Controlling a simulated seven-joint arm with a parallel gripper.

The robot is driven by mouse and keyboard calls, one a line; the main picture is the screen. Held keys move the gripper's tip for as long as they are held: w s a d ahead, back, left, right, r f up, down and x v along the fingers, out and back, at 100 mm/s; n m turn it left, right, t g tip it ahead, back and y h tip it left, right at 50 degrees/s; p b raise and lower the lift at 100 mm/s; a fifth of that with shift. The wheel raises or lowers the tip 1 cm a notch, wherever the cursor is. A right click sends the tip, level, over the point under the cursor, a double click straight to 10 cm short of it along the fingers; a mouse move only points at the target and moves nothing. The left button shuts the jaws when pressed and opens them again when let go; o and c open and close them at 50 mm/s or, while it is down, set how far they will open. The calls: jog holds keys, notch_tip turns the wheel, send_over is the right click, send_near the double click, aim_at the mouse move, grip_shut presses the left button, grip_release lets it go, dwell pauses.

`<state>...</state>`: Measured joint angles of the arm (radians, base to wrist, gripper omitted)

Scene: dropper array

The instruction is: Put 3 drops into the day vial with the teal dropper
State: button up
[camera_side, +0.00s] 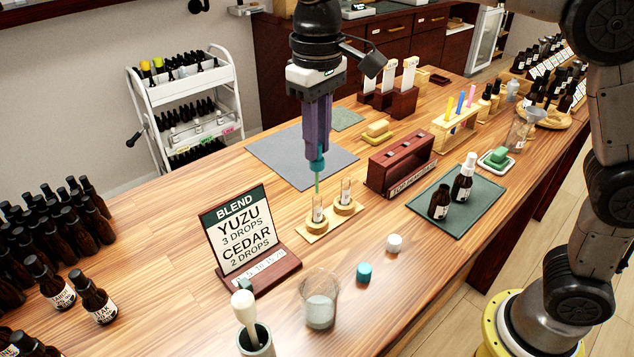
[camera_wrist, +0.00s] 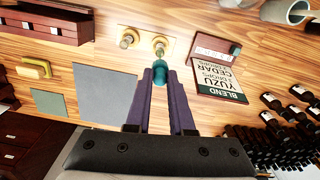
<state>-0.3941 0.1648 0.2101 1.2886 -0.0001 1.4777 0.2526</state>
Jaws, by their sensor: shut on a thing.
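My gripper (camera_side: 317,150) is shut on the teal dropper (camera_side: 317,166), bulb up and thin tip pointing down. The dropper also shows between the fingers in the wrist view (camera_wrist: 160,72). Two small glass vials stand in round wooden holders on a light board: the left vial (camera_side: 318,209) and the right vial (camera_side: 345,193). The dropper's tip is just above or at the mouth of the left vial; I cannot tell whether it is inside. In the wrist view this vial (camera_wrist: 158,48) lies just beyond the bulb. I cannot read which vial is day.
A blend sign (camera_side: 240,235) reads yuzu 3 drops, cedar 2 drops. Two brown bottles (camera_side: 439,205) stand on a dark green mat (camera_side: 480,213). A white cap (camera_side: 394,243), a teal cap (camera_side: 364,272) and a beaker (camera_side: 319,305) are in front. A dark red rack (camera_side: 400,165) stands behind.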

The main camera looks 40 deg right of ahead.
jog(key=shift+r, duration=0.1)
jog(key=shift+r, duration=1.95)
